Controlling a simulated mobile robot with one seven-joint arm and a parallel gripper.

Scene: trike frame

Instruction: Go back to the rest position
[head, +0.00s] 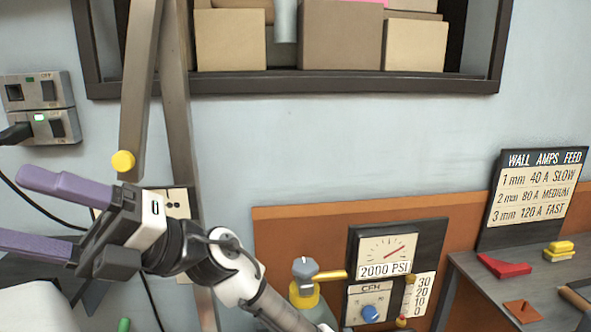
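My gripper (14,207) is at the left of the head view, with its two purple fingers pointing left. The fingers are spread apart and nothing shows between them. My arm runs from the gripper down to the bottom edge, right of the lower left corner. The gripper is in front of the pale wall, below a wall switch box (38,92). The rest position itself is not marked in this view.
A grey post (137,90) with a yellow end stands just above my gripper. A gauge panel (396,250) and a gas bottle valve (304,268) are right of my arm. A bench (480,285) holds a red block (503,266) and a sign (534,198). A shelf (300,84) holds boxes.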

